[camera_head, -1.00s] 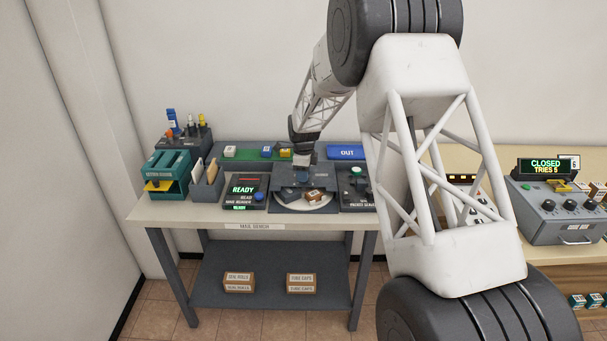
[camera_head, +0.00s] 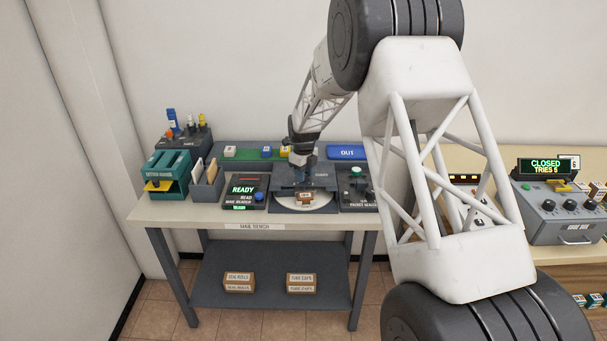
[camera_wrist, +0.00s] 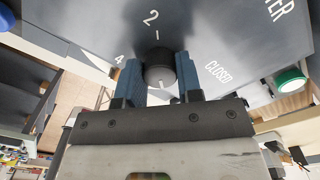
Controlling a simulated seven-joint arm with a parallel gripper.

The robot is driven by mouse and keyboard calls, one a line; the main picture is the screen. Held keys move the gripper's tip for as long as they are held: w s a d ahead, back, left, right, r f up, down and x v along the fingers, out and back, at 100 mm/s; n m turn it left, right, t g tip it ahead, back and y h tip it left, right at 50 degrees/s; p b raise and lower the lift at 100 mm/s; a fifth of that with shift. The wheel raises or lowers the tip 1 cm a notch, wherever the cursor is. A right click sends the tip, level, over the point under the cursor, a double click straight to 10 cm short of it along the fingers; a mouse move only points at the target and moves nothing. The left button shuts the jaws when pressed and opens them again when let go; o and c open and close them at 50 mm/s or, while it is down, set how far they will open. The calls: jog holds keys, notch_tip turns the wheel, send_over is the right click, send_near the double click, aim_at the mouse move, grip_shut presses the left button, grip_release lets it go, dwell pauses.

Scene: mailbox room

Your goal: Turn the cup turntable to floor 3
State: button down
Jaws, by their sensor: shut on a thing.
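My gripper (camera_wrist: 158,76) is shut on a dark round knob (camera_wrist: 160,60) in the wrist view, one blue finger on each side. The knob sits on a dark panel with "2" above it, "4" to its left and "CLOSED" to its right. A small white mark shows on the knob's near rim. In the head view, my gripper (camera_head: 303,180) is at the dark station in the middle of the bench. I cannot make out a cup or a "3".
A reader with a green "READY" screen (camera_head: 243,190) stands left of the station. A green button (camera_wrist: 291,82) is near the knob. A blue OUT tray (camera_head: 347,152) lies behind. The code box (camera_head: 572,212) is far right.

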jog(key=shift+m, duration=0.6)
jog(key=c, duration=0.8)
grip_release()
jog(key=shift+r, duration=0.15)
jog(key=shift+r, duration=3.8)
